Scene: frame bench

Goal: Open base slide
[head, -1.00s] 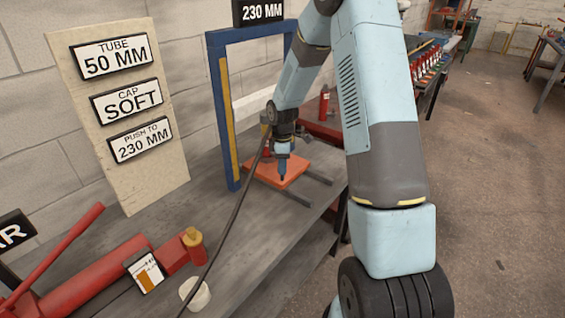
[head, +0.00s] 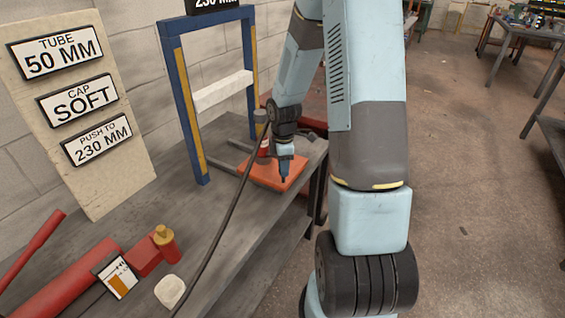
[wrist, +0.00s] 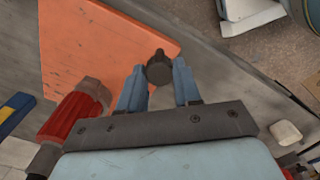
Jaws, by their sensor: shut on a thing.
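The base slide is an orange square plate (head: 258,175) at the right end of the grey bench, near its front edge. It also fills the upper left of the wrist view (wrist: 85,45). A small dark round knob (wrist: 160,68) stands at the plate's corner. My gripper (head: 285,178) points down over the plate's front right part. In the wrist view its two blue fingers (wrist: 160,85) are shut on the knob from both sides. The dark rails show a little at the plate's left side; the rest is hidden beneath it.
A blue upright frame (head: 192,110) with a white crossbar (head: 222,91) stands behind the plate. A red cylinder (wrist: 72,112) is close to my gripper. A red pump (head: 75,285) lies front left. Open floor lies right.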

